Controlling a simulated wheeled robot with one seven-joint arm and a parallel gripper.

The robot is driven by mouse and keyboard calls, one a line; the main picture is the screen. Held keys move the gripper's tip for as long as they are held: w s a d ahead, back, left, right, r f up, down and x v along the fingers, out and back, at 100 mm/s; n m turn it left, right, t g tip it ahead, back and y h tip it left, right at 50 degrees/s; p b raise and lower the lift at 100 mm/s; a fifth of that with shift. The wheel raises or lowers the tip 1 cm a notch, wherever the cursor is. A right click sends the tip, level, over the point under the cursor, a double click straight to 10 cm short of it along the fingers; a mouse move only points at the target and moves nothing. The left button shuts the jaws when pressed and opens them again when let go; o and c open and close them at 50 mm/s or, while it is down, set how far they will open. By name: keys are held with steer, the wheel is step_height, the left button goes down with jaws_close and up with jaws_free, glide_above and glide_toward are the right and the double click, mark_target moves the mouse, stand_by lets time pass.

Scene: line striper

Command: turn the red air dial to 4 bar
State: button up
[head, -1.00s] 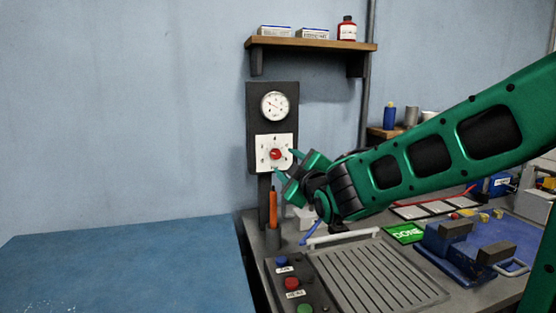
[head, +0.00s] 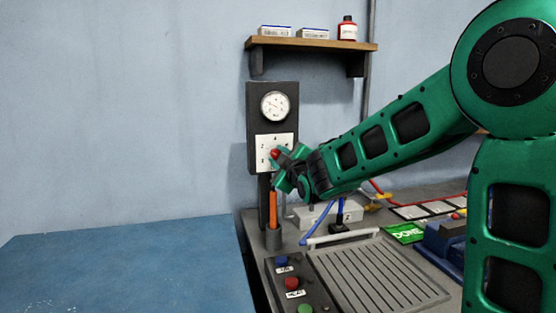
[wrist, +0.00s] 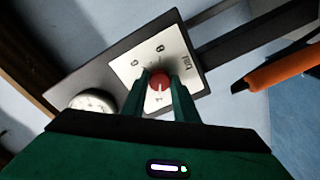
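The red air dial (head: 275,153) sits on a white numbered plate (head: 264,139) on a dark upright panel. A round white gauge (head: 273,106) is above it; its reading is too small to tell. My gripper (head: 280,164) is at the dial from the right and partly covers the plate. In the wrist view the dial (wrist: 159,80) lies between the two green fingers of my gripper (wrist: 159,84), one on each side. The fingers look apart; whether they touch the dial is unclear. The dial's pointer setting cannot be read.
An orange-handled tool (head: 273,207) stands in a holder just below the dial. A wooden shelf (head: 310,43) with boxes and a red bottle is above the panel. A button box (head: 291,287) and a ribbed plate (head: 375,280) lie on the bench below.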

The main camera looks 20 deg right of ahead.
steer(key=c, duration=0.4)
steer(key=shift+d, duration=0.2)
steer(key=shift+c, duration=0.2)
steer(key=shift+a+f, duration=0.1)
steer(key=shift+a, duration=0.1)
steer(key=shift+m, duration=0.4)
steer(key=m, duration=0.5)
steer(key=shift+f+m, duration=0.1)
steer(key=shift+m, duration=0.2)
steer(key=m, duration=0.6)
steer(key=shift+h, duration=0.3)
steer(key=o, duration=1.1)
steer(key=shift+c, duration=0.2)
